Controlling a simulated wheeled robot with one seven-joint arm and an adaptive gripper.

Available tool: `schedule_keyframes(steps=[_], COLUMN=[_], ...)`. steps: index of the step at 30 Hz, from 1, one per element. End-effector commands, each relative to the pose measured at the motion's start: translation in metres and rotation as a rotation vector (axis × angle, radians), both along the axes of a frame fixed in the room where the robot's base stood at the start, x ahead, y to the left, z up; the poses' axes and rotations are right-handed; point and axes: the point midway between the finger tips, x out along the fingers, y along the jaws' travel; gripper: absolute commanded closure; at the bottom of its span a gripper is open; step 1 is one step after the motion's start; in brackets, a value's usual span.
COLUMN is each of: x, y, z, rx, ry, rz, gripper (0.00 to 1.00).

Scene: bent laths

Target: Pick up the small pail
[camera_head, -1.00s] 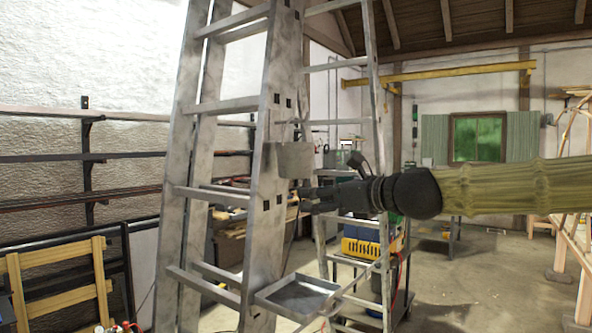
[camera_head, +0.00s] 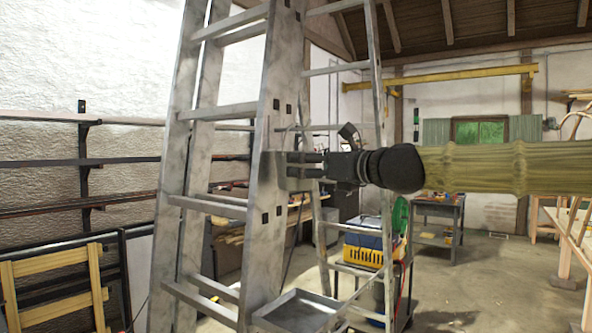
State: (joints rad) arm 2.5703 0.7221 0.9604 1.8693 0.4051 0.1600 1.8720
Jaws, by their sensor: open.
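The small pail (camera_head: 291,184) is grey with a thin wire handle. It hangs upright at the right rail of the stepladder (camera_head: 267,215), about mid-height. My gripper (camera_head: 291,165) reaches in from the right, with its dark fingers one above the other and apart.
A shallow grey tray (camera_head: 297,312) juts from the ladder below the pail. A cart with a yellow and blue crate (camera_head: 363,250) stands behind the ladder. Wall racks (camera_head: 85,160) are at left. The floor at right is mostly open.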

Motion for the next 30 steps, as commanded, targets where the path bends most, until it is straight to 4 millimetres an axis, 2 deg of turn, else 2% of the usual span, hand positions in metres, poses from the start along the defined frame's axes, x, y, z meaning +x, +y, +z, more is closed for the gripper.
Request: schedule_keyframes(steps=[13,24,30], x=[0.032,0.037,0.036], y=[0.031,0.034,0.034], z=[0.002,0.000,0.000], rx=[0.000,-0.001,0.000], ry=[0.003,0.001,0.001], rz=[0.000,-0.001,0.000], gripper=[0.00,0.00,0.34])
